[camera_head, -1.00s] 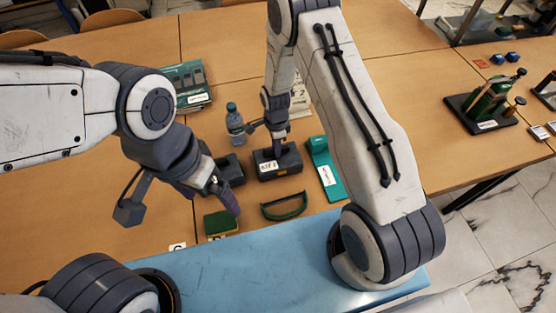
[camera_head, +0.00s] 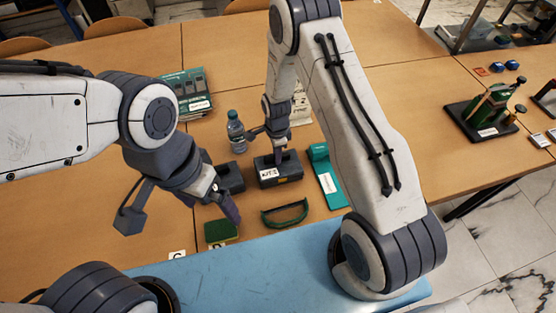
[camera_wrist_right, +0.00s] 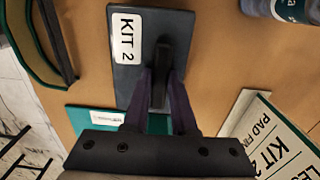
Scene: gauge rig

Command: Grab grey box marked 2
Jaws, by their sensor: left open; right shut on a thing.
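The grey box marked KIT 2 (camera_head: 291,171) stands on the wooden table near its front edge, label facing front. My right gripper (camera_head: 280,156) comes down from above, shut on the box's top handle. In the right wrist view, its two fingers (camera_wrist_right: 162,95) close around the dark handle of the grey box (camera_wrist_right: 178,30), and the KIT 2 label is plain. I cannot tell whether the box is off the table. My left gripper (camera_head: 212,203) is open and empty, above and behind a green-topped block. A second grey box (camera_head: 232,172) stands just left, partly hidden by my left arm.
A bottle (camera_head: 236,134) stands behind the boxes. The green-topped block (camera_head: 221,231) and a green-rimmed curved item (camera_head: 284,213) lie in front. A teal case (camera_head: 328,180) lies close on the right. A blue surface (camera_head: 260,262) borders the table's front.

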